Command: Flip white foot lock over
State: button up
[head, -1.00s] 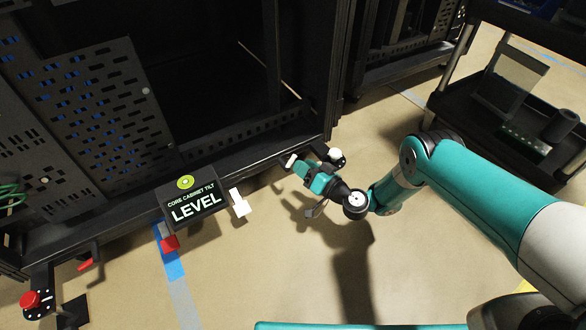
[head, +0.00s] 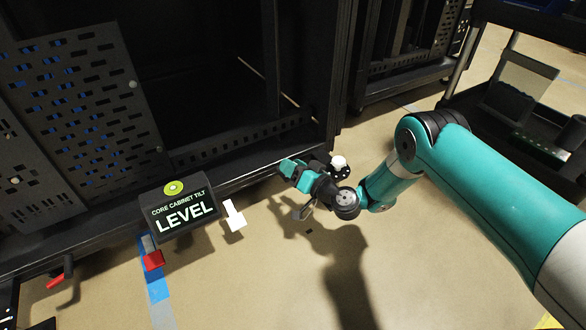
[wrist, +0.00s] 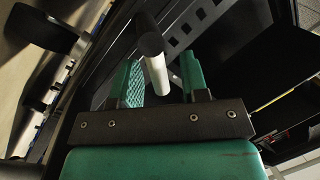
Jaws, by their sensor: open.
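The white foot lock (wrist: 157,74) is a lever with a black arm and a white cylindrical end. In the wrist view its white end lies between my two teal fingers, with gaps visible on both sides. My gripper (head: 287,168) is open at the cabinet's lower front edge, and it also shows in the wrist view (wrist: 162,84). In the head view the gripper hides the lever.
The black cabinet (head: 215,190) fills the left and back. A level display (head: 185,210) and a white arrow (head: 234,215) are left of the gripper. A red lever (head: 55,282) is at far left. A dark cart (head: 500,130) stands right. The floor in front is open.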

grip_shut()
jog(key=shift+r+p, duration=0.15)
jog(key=shift+p, duration=0.25)
jog(key=p, duration=0.1)
jog(key=n, duration=0.1)
jog(key=n+p, duration=0.1)
jog(key=shift+s+a+r+p, duration=0.2)
jog(key=shift+a+r+p, duration=0.05)
jog(key=shift+r+p, duration=0.05)
jog(key=p, duration=0.1)
jog(key=n+p, duration=0.1)
jog(key=n+h+p, duration=0.1)
jog(key=shift+s+a+r, duration=0.2)
jog(key=shift+s+a, duration=0.05)
jog(key=shift+a, duration=0.1)
jog(key=n+p, duration=0.2)
jog(key=p, duration=0.1)
jog(key=shift+s+a+n+h, duration=0.25)
jog(key=shift+a+n+h, duration=0.1)
jog(key=shift+n+h, duration=0.05)
jog(key=shift+s+a+f+n+h+p, duration=0.15)
jog(key=shift+a+f+n+h+p, duration=0.15)
jog(key=shift+n+p, duration=0.45)
jog(key=shift+s+a+f+n+h+p, duration=0.15)
jog(key=shift+s+a+n+h+p, duration=0.15)
jog(key=shift+n+p, duration=0.5)
jog(key=shift+s+a+f+n+h+p, duration=0.15)
jog(key=shift+n+h+p, duration=0.25)
jog(key=shift+n, duration=0.65)
jog(key=shift+f, duration=0.1)
